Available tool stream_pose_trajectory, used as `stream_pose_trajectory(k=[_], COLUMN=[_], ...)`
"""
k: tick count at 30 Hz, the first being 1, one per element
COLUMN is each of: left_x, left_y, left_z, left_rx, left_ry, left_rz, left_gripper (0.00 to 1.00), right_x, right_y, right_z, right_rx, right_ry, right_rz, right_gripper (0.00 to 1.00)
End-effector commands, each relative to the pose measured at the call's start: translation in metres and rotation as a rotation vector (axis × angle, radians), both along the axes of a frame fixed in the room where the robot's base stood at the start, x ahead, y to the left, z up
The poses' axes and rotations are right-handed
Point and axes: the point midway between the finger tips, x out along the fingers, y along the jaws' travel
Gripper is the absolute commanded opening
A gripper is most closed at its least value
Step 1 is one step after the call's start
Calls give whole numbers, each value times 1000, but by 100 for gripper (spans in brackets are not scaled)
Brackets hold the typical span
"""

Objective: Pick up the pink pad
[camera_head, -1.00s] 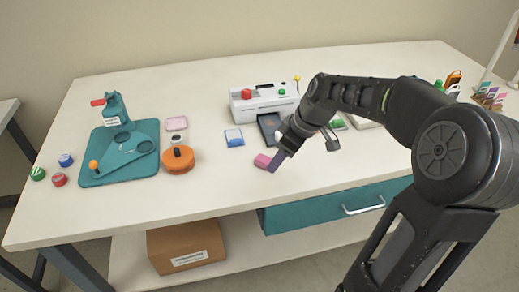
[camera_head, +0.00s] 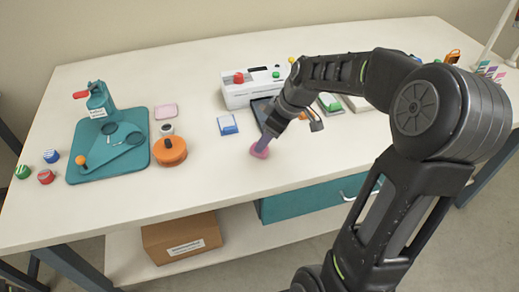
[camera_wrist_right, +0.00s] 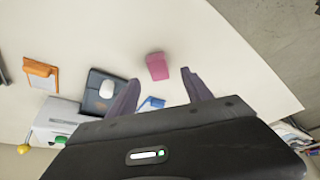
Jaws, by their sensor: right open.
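The pink pad (camera_head: 257,153) lies on the white table, left of the middle of the head view. It also shows in the wrist view (camera_wrist_right: 157,66), just beyond and between my fingertips. My right gripper (camera_head: 263,142) points down at it from above, its fingers covering part of it in the head view. In the wrist view the right gripper (camera_wrist_right: 160,80) is open, with a finger on each side and nothing between them. I cannot tell whether the fingers touch the pad. My left gripper is out of view.
A dark tray (camera_wrist_right: 92,103) and a white machine (camera_head: 243,95) stand close behind the gripper. A flat pink-rimmed piece (camera_head: 165,111) lies further back. The table's front is clear.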

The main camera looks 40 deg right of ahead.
Motion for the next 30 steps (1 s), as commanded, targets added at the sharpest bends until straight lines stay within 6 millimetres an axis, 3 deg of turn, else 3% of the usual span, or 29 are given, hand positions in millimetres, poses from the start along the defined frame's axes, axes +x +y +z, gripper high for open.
stream_pose_trajectory(k=[8,19,30], left_x=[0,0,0], left_y=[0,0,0], left_z=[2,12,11], left_rx=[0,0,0], left_ry=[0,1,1], left_rz=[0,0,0], left_gripper=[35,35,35], right_x=[1,19,20], right_y=[0,7,7], right_z=[-2,-45,-47], right_rx=[0,0,-1], right_ry=[0,1,-1], right_rz=[0,1,1], right_gripper=[58,58,58])
